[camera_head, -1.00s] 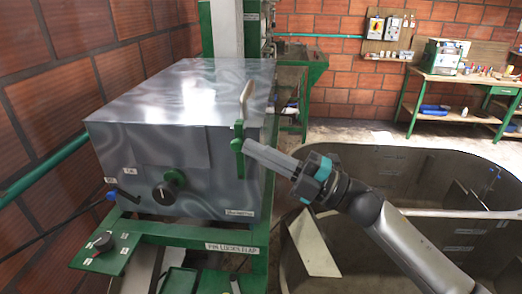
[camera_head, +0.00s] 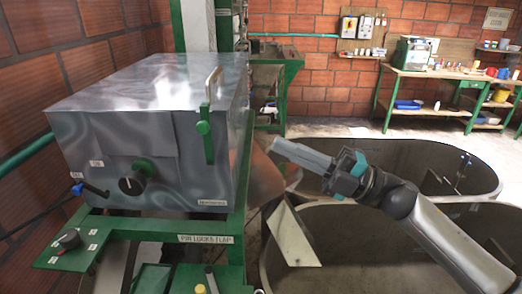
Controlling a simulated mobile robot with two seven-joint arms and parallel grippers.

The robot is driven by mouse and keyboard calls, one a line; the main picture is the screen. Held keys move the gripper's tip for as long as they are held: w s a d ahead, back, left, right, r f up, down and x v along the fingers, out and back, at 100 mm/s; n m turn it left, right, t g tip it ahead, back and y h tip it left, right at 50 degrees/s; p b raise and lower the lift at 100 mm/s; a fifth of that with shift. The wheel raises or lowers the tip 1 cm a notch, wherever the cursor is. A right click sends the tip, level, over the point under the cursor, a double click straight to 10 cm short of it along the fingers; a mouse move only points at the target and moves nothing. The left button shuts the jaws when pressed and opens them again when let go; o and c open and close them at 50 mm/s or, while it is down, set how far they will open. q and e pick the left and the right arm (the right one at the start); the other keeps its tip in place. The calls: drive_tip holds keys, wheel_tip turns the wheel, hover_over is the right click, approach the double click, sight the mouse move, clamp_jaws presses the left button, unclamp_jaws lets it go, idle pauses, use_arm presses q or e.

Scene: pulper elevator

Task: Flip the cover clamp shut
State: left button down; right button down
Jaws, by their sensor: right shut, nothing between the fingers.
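The cover clamp is at the front right corner of the grey metal cover (camera_head: 150,85) in the head view. Its pale handle (camera_head: 213,84) points up above the cover's top edge, and its green bar (camera_head: 208,140) hangs down the side. A green round knob sits on the bar. My right gripper (camera_head: 276,147) is to the right of the clamp, apart from it, with its fingers pointing left towards the box. Its fingers are shut and empty. My left gripper is not in view.
A green frame labelled "PIN LOCKS FLAP" (camera_head: 205,239) runs below the box. A black knob (camera_head: 131,185) is on its front face. Low curved tanks (camera_head: 420,160) lie to the right under my arm. A workbench (camera_head: 430,75) stands at the back right by the brick wall.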

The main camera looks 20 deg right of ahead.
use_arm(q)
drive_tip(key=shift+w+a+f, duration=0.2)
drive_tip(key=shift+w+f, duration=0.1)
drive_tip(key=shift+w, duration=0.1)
use_arm(e)
drive_tip(key=shift+r+v, duration=0.25)
drive_tip(key=shift+v, duration=1)
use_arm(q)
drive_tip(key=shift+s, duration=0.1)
use_arm(e)
drive_tip(key=shift+s+d, duration=0.1)
